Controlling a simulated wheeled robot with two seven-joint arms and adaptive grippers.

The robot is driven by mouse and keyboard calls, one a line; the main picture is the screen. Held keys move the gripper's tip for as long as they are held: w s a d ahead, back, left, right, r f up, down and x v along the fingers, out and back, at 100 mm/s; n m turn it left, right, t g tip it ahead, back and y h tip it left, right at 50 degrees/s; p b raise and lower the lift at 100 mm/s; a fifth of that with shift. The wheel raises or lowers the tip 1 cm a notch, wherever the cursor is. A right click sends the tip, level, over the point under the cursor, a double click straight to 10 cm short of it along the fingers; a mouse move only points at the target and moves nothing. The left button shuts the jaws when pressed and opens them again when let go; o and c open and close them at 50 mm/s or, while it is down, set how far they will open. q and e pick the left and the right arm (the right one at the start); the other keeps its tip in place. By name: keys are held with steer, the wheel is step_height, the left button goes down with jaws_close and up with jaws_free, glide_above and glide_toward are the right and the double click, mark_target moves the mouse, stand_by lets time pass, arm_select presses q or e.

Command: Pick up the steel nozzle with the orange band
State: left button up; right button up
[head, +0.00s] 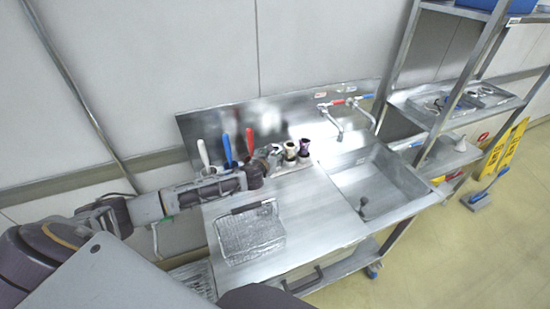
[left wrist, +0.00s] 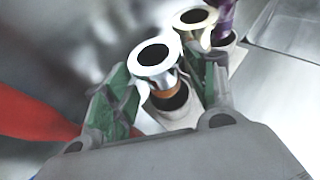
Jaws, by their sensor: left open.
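The steel nozzle with the orange band (left wrist: 153,62) stands upright in a holder in the left wrist view, its wide ring-shaped mouth on top. The orange band (left wrist: 168,92) shows just below the mouth. My left gripper (left wrist: 165,88) is open, with one green-padded finger on each side of this nozzle; I cannot tell whether either touches it. In the head view, my left gripper (head: 265,169) reaches in from the left to the row of nozzles at the back of the counter, partly hiding the steel nozzle (head: 273,152). My right gripper is not in view.
A second nozzle (left wrist: 194,18) and a purple one (left wrist: 224,20) stand close beside it. White (head: 203,153), blue (head: 227,149) and red (head: 249,141) handles rise to the left. A wire basket (head: 250,236) sits in front; a sink (head: 378,185) is at right.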

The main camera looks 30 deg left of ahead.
arm_select(q)
steer(key=shift+w+a+f, duration=0.1)
steer(key=shift+w+f, duration=0.15)
steer(key=shift+w, duration=0.35)
steer(key=c, duration=0.9)
